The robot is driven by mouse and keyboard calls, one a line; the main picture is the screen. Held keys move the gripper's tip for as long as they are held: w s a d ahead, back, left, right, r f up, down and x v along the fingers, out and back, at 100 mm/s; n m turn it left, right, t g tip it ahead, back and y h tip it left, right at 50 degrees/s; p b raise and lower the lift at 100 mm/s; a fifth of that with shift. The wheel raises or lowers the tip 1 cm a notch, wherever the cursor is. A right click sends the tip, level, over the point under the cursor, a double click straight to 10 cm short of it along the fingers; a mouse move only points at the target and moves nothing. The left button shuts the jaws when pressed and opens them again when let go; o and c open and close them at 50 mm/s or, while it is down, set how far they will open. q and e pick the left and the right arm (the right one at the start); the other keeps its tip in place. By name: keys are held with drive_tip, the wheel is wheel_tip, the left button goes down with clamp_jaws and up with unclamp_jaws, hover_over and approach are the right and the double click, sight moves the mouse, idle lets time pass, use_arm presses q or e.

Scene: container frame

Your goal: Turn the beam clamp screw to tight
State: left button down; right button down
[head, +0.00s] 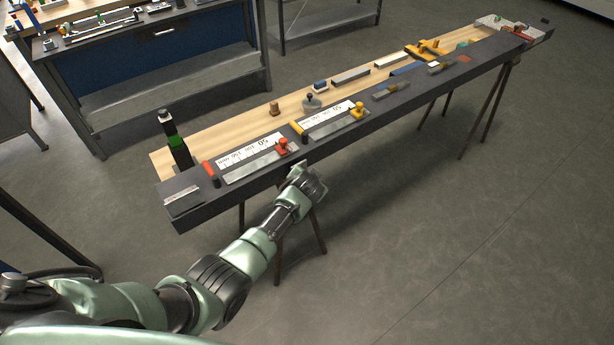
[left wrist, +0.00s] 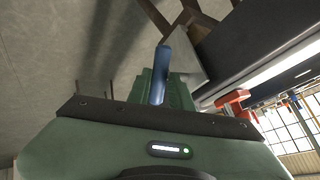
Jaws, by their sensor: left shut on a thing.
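My left gripper (head: 298,170) is at the front edge of the long dark beam (head: 345,139), just below a red clamp piece (head: 282,146). In the left wrist view my left gripper (left wrist: 162,98) is shut on a blue bar-like handle (left wrist: 163,66), which looks like the clamp screw's handle. The handle stands roughly upright in that picture, beside the underside of the beam. The head view does not show the handle; my gripper and the beam's edge hide that place. Whether the screw is tight cannot be told. My right gripper is not in view.
The beam with its wooden top (head: 241,128) rests on thin trestle legs (head: 487,105). A workbench (head: 160,75) stands behind. The floor in front is clear.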

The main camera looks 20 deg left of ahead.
use_arm(q)
drive_tip(key=shift+w+d+f+m+g+y+b, duration=0.15)
drive_tip(key=shift+m+g+y+b, duration=0.55)
drive_tip(key=shift+b, duration=1.75)
drive_tip(key=shift+w+d+m+g+y+b, duration=0.2)
drive_tip(key=shift+g+y+b, duration=0.65)
drive_tip(key=shift+g+b, duration=1.1)
drive_tip(key=shift+w+d+f+m+g+y+b, duration=0.15)
drive_tip(key=shift+m+g+y+b, duration=0.4)
drive_tip(key=shift+b, duration=2.4)
drive_tip(key=c, duration=1.3)
unclamp_jaws()
drive_tip(key=shift+w, duration=0.1)
drive_tip(key=shift+a+r, duration=0.1)
drive_tip(key=shift+r, duration=0.05)
